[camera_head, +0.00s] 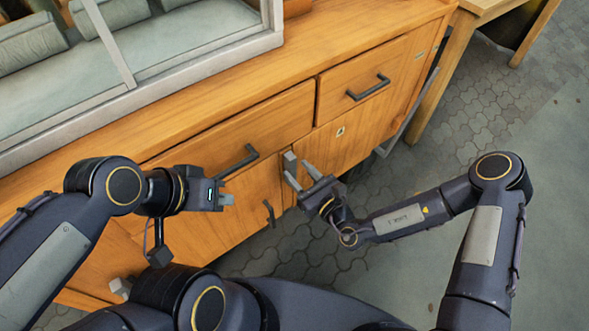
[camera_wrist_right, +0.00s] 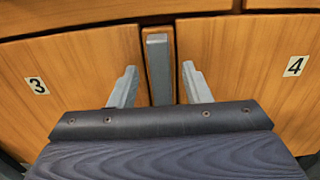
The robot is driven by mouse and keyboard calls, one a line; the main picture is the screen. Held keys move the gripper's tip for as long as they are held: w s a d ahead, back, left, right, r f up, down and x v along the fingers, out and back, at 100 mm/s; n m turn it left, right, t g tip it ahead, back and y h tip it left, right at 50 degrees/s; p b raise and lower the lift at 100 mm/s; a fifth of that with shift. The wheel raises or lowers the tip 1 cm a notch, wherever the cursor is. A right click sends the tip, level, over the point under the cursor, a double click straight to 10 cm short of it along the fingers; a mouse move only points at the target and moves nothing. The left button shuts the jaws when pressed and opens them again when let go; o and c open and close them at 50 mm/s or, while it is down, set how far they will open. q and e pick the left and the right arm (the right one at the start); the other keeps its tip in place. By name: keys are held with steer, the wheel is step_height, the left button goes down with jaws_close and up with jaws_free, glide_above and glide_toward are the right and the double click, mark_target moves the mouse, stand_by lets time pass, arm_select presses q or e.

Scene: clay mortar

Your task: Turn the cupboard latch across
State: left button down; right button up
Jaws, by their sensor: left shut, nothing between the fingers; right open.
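The cupboard latch (camera_head: 289,163) is a small grey bar on the wooden strip between two doors. In the right wrist view the latch (camera_wrist_right: 158,68) stands upright, lined up between my finger tips. My right gripper (camera_head: 304,177) is open and empty close in front of the latch. In the right wrist view its fingers (camera_wrist_right: 157,83) lie left and right of the bar, with a gap on each side; I cannot tell how far they reach around it. My left gripper (camera_head: 230,199) is shut and empty, to the left in front of the cupboard (camera_head: 230,212).
Dark handles stick out from the right drawer (camera_head: 370,88), left drawer (camera_head: 238,161) and left door (camera_head: 268,212). A glazed case (camera_head: 190,72) stands on top. A wooden table (camera_head: 440,85) is at upper right. Paved floor lies right.

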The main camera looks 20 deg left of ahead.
steer(key=shift+x, duration=1.15)
steer(key=shift+c, duration=0.2)
